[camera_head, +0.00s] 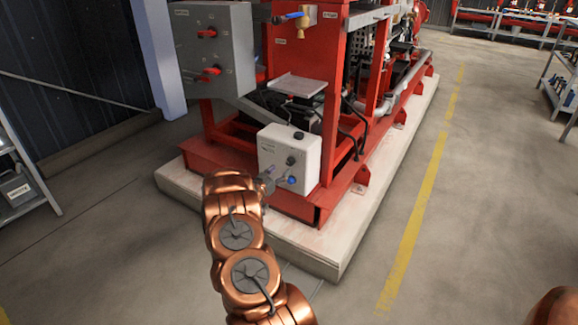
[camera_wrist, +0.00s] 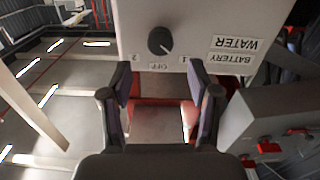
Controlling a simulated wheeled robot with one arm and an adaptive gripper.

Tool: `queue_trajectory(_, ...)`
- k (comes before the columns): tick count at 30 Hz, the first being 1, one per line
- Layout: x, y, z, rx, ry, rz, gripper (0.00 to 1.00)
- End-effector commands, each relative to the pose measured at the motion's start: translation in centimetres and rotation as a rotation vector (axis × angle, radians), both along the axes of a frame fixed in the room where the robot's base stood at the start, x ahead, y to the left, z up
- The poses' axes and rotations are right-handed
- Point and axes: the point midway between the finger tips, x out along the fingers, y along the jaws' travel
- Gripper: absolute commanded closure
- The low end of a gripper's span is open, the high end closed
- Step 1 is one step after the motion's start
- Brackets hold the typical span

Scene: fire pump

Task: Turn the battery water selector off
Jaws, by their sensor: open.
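The battery water selector is a round black knob (camera_wrist: 160,41) on the face of a white box (camera_head: 276,150). In the wrist view the box appears upside down, with marks 2, OFF and 1 along its edge and a BATTERY WATER label beside the knob. The knob's white pointer line slants toward the 1, away from OFF. The knob also shows in the head view (camera_head: 291,160). My gripper (camera_wrist: 160,92) is open and empty. Its two fingers are apart, near the box edge, and the knob appears beyond the gap between them. No contact with the knob is visible.
The white box sits on a red frame (camera_head: 330,80) over a pale plinth (camera_head: 335,245). A grey cabinet (camera_head: 215,50) with red handles stands behind, upper left. A blue-handled valve (camera_head: 290,16) is above. The floor to the right is clear, with a yellow line (camera_head: 425,195).

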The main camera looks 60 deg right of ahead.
Motion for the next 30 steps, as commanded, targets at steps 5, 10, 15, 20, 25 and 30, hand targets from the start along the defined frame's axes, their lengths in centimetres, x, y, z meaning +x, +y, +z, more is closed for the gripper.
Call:
queue_trajectory(5,0.0,-2.0,0.0,-0.001,-0.003,-0.002,0.39)
queue_trajectory(10,0.1,-4.3,-0.1,-0.001,-0.001,-0.001,0.39)
queue_trajectory(15,0.3,-6.1,-0.1,0.001,-0.001,0.001,0.39)
queue_trajectory(20,0.3,-7.1,0.0,0.001,-0.001,0.001,0.39)
queue_trajectory(25,0.3,-7.5,0.0,0.001,-0.001,0.001,0.39)
queue_trajectory(30,0.4,-7.5,0.0,0.002,-0.001,0.002,0.39)
